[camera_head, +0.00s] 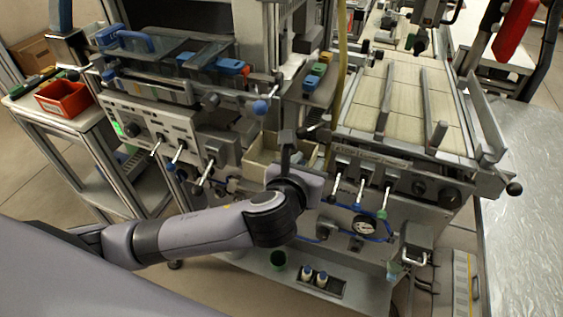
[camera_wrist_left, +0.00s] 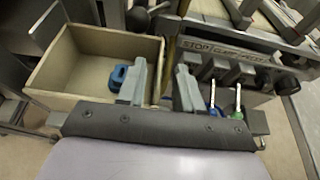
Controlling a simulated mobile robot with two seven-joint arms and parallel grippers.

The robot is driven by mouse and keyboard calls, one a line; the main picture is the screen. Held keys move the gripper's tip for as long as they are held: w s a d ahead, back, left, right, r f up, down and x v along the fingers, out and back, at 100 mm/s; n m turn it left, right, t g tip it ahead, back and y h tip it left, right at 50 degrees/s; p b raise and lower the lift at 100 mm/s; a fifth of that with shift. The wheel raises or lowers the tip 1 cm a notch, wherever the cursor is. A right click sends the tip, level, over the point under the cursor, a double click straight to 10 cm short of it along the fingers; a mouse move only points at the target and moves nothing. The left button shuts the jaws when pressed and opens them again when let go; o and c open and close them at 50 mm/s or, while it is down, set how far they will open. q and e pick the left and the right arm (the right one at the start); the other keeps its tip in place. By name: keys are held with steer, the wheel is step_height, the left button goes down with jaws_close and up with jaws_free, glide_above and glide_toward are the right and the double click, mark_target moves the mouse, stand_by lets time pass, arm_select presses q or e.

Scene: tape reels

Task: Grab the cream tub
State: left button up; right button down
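The cream tub (camera_head: 260,158) is an open box below the machine's front, left of the row of small levers. In the left wrist view the tub (camera_wrist_left: 85,95) fills the upper left, and its inside is mostly bare. My left gripper (camera_head: 288,148) is over the tub's right part in the head view. In the left wrist view its fingers (camera_wrist_left: 162,88) are apart, with the tub's right wall showing between them. I cannot tell whether either finger touches the wall. The tub's near right corner is hidden by the gripper. My right gripper is not in view.
A blue object (camera_wrist_left: 118,76) shows beside the left finger, inside the tub's outline. Levers (camera_head: 361,188) and a gauge (camera_head: 364,225) are right of the gripper. A grey control box (camera_head: 150,125) with levers is to the left. A red bin (camera_head: 62,98) stands farther left.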

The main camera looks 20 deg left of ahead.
arm_select(q)
steer(key=shift+w+f, duration=0.25)
steer(key=shift+w, duration=0.4)
jaws_close()
steer(key=shift+w+r, duration=0.1)
steer(key=shift+r, duration=0.05)
